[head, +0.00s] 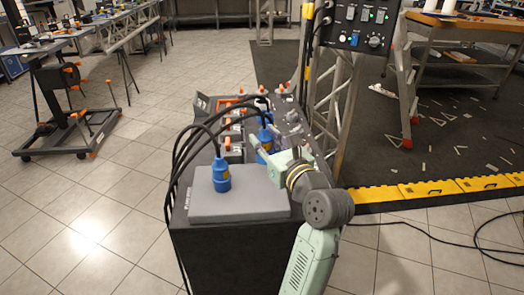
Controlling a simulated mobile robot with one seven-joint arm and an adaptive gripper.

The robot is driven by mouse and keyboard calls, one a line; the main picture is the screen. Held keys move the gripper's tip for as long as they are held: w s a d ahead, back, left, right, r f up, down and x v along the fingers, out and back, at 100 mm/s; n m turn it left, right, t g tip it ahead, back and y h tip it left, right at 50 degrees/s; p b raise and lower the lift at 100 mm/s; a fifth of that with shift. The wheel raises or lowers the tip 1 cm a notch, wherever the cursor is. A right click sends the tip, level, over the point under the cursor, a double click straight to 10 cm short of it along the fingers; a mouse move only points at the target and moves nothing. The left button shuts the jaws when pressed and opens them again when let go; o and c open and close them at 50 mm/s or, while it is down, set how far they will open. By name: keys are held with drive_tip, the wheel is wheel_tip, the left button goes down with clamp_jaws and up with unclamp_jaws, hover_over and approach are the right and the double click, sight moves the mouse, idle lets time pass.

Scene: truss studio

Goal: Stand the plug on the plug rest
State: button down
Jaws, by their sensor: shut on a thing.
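A blue plug (221,176) with a dark cable from its top stands upright on a grey raised pad (240,209) at the near end of the dark bench, which looks like the plug rest. A second blue plug (265,137) with a cable is farther back, right of the first. My gripper (259,143) reaches in from the right and is shut on this second plug. The gripper partly hides it, so its lower end and whether it touches anything beneath are unclear.
Orange-and-grey sockets or fittings (233,150) line the bench behind the pad. Black cables (180,150) loop along its left side. A truss post (345,115) with a control panel (358,27) stands close on the right. Bare pad shows right of the standing plug.

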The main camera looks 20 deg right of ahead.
drive_tip(key=shift+a+f, duration=0.25)
drive_tip(key=shift+f, duration=0.65)
drive_tip(key=shift+a+f, duration=0.2)
drive_tip(key=shift+f, duration=0.65)
drive_tip(key=shift+f, duration=0.15)
drive_tip(key=c, duration=1.2)
unclamp_jaws()
drive_tip(key=s, duration=0.4)
drive_tip(key=s+d+b, duration=0.1)
drive_tip(key=s, duration=0.6)
drive_tip(key=shift+s+d, duration=0.2)
drive_tip(key=shift+s, duration=0.2)
